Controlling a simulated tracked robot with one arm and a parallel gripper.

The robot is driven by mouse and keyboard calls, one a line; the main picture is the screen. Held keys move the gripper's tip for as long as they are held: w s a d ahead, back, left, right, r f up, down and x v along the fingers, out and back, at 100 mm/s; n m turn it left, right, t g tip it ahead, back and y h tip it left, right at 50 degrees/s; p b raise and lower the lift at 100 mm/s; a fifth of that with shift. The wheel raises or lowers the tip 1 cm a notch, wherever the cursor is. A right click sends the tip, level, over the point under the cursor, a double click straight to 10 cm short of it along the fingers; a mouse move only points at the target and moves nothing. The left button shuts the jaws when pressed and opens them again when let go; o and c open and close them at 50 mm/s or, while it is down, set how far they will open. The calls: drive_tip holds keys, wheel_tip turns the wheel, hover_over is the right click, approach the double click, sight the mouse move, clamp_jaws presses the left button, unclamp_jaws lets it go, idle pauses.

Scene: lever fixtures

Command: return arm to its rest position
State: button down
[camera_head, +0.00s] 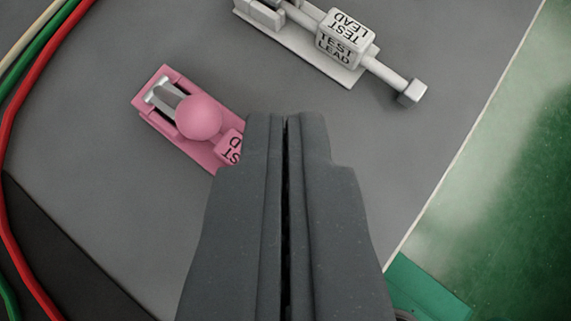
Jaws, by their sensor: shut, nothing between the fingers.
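My gripper (287,118) is dark grey and points up the picture from the bottom middle. Its two fingers lie together with only a thin dark line between them, shut and empty. A pink lever fixture (172,77) with a round pink knob (199,117) is just left of the fingertips. The fingers hide part of its lettered lower right end. A white lever fixture (345,75) lies beyond the tips at the upper right. Its block reads "TEST LEAD", and a rod with a small end piece (413,91) sticks out to the right.
Both fixtures sit on a grey panel (90,170). Red, green and cream cables (8,130) run along the left side. A pale edge (470,135) bounds the panel at right, with green floor (530,210) beyond. Bare panel shows right of the gripper.

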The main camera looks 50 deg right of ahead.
drive_tip(key=shift+s+a, duration=0.1)
idle(0.5)
drive_tip(key=w+a+r+n+t+y+p, duration=0.4)
drive_tip(key=a+r, duration=0.4)
drive_tip(key=r, duration=0.4)
drive_tip(key=s+a+r+n+t+y+p, duration=0.1)
drive_tip(key=r+n+t+p, duration=0.1)
drive_tip(key=r, duration=1.5)
drive_tip(key=s+a+r+n+t+y+p, duration=0.1)
drive_tip(key=a+r+n+t+y+p, duration=0.1)
drive_tip(key=r, duration=1.5)
drive_tip(key=shift+s+a+r+n+t+y, duration=0.2)
drive_tip(key=shift+s+n+t+y, duration=0.3)
drive_tip(key=shift+n, duration=0.6)
drive_tip(key=shift+w, duration=0.15)
